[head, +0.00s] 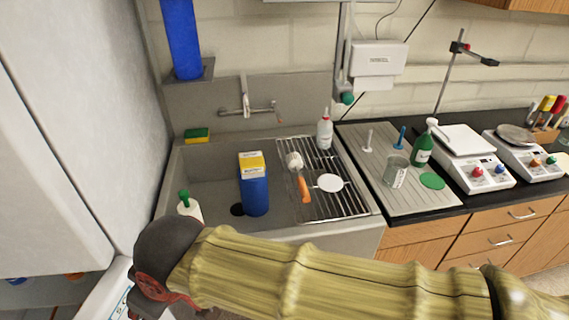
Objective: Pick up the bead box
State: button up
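A blue box with a yellow and white top (254,188) stands upright in the grey sink basin; it looks like the bead box, but its label is too small to read. My arm crosses the bottom of the head view, in front of the sink. The dark and red end of my arm, with my gripper (150,292), is at the lower left, well apart from the blue box. The fingers are not clear, so I cannot see whether they are open or shut.
A wire rack (325,205) right of the box holds a white disc and an orange-handled brush. A white bottle with a green cap (190,207) stands at the sink's front left. A yellow-green sponge (197,135) lies on the back rim. A tall grey-white panel (60,130) bounds the left.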

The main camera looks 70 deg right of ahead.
aim_at(251, 165)
jog(key=z, duration=1.85)
jog(key=j+z, duration=0.1)
jog(key=z, duration=0.25)
jog(key=j+z, duration=0.1)
jog(key=z, duration=0.2)
jog(key=k, duration=0.05)
